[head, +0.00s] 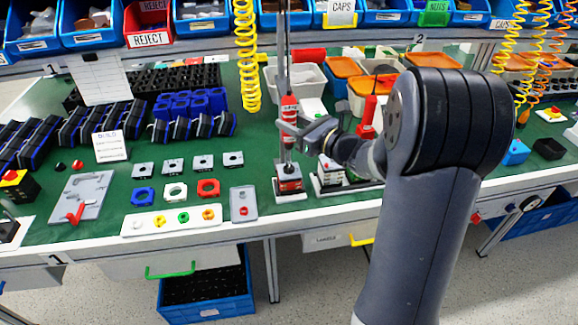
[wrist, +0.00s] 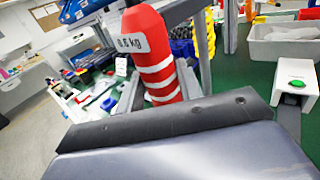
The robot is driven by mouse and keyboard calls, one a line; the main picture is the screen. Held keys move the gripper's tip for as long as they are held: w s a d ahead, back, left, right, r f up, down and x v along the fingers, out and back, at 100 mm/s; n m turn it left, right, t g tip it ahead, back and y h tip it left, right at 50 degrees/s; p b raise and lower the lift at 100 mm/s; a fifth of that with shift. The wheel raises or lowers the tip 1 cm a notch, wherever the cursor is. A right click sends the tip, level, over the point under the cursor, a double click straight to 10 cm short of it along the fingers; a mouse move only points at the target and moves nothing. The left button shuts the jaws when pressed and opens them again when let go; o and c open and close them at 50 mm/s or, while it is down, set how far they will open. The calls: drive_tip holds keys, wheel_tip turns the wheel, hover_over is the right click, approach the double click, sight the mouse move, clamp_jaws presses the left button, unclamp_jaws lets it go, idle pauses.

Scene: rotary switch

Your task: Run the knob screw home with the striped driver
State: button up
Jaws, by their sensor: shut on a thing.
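The striped driver (head: 289,108) is red with white bands and stands upright above the workbench. In the wrist view its red body (wrist: 158,52) carries a "0.6 kg" label. My gripper (head: 290,130) reaches in from the right and is shut on the driver's lower body. Below it, a switch block (head: 289,184) with a red band sits on a pale fixture near the bench's front edge. The driver's lower end hangs over this block; I cannot tell whether it touches. The knob screw is too small or hidden to make out.
A second fixture with a block (head: 330,172) stands just right, close under my wrist. A red tool (head: 368,118) stands behind it. Knobs and plates (head: 173,192) lie to the left. A grey tray (head: 243,204) is left of the switch. Bins (head: 350,80) line the back.

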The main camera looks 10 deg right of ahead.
drive_tip(key=shift+f+b, duration=0.7)
drive_tip(key=shift+b, duration=0.1)
idle(3.8)
drive_tip(key=shift+r, duration=0.1)
drive_tip(key=shift+r+p, duration=1.4)
drive_tip(key=shift+r, duration=0.65)
drive_tip(key=o, duration=1)
drive_tip(key=shift+v, duration=3.55)
